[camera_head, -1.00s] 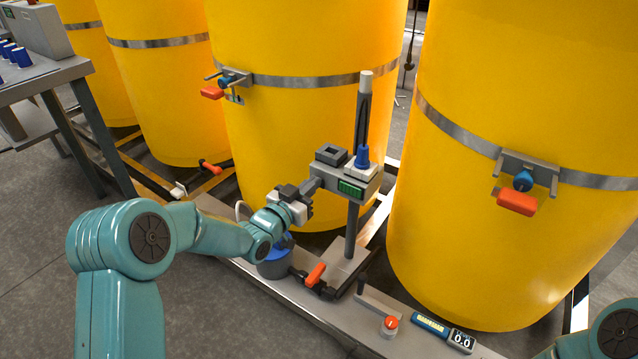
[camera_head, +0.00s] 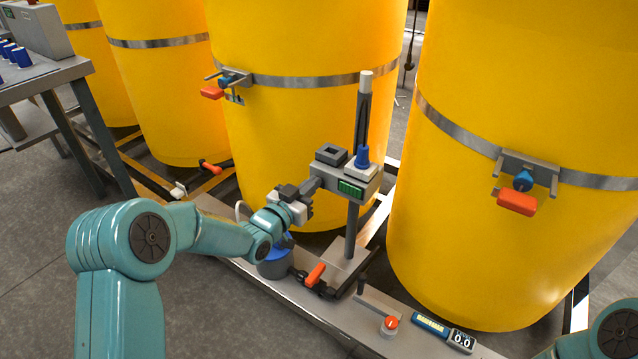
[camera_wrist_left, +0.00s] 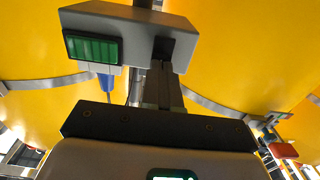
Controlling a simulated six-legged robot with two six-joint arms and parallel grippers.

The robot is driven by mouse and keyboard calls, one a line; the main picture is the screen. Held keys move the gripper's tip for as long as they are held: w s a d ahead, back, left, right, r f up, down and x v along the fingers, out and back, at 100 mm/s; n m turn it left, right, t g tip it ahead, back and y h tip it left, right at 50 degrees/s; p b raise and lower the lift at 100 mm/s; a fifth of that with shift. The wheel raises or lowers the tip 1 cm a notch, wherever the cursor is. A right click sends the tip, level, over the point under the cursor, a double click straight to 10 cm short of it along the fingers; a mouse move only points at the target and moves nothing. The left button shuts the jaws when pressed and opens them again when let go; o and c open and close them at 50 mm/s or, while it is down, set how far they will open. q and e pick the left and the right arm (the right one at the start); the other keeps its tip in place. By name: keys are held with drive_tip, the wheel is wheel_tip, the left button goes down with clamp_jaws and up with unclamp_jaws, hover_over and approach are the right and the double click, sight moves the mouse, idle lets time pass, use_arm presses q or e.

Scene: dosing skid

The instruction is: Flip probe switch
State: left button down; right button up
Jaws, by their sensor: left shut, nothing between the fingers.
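The probe unit (camera_head: 346,179) is a grey box with a green display on an upright post (camera_head: 353,215). A blue probe (camera_head: 362,157) stands at its top beside a dark square holder. My left gripper (camera_head: 312,186) is shut and empty at the box's left end; contact cannot be told. In the left wrist view, the box (camera_wrist_left: 125,20) with its green display (camera_wrist_left: 92,48) fills the top, and the blue probe tip (camera_wrist_left: 106,82) shows below it. My dark gripper body (camera_wrist_left: 155,125) hides what lies lower. I cannot clearly make out the switch.
Large yellow tanks (camera_head: 500,110) stand close behind the post. Open floor lies at the left.

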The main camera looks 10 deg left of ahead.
use_arm(q)
drive_tip(key=shift+w+d, duration=0.1)
drive_tip(key=shift+w, duration=0.2)
drive_tip(key=b+v, duration=0.1)
drive_tip(key=v, duration=0.6)
idle(0.3)
drive_tip(key=shift+r, duration=0.1)
